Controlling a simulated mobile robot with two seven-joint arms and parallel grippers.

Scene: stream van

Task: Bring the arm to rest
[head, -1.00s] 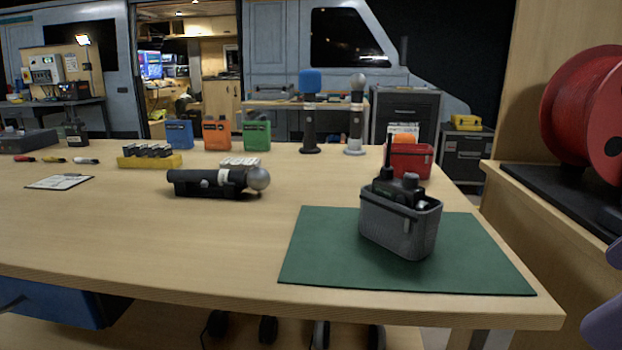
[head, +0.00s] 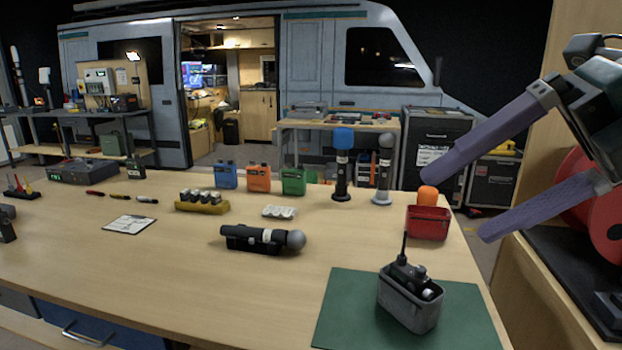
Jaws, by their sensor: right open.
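My right gripper (head: 450,200) is in the head view at the right, raised above the table's right edge. Its two purple fingers are wide apart with nothing between them. The fingers point left, toward the red bin (head: 429,223), and appear near it in the picture; the exact depth gap is hard to tell. My left gripper is not in view.
A black microphone (head: 262,238) lies mid-table. Two microphones stand upright, one blue-topped (head: 343,165) and one silver-topped (head: 383,170). Blue (head: 227,175), orange (head: 259,178) and green (head: 293,181) packs stand at the back. A red cable reel (head: 590,215) is at right.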

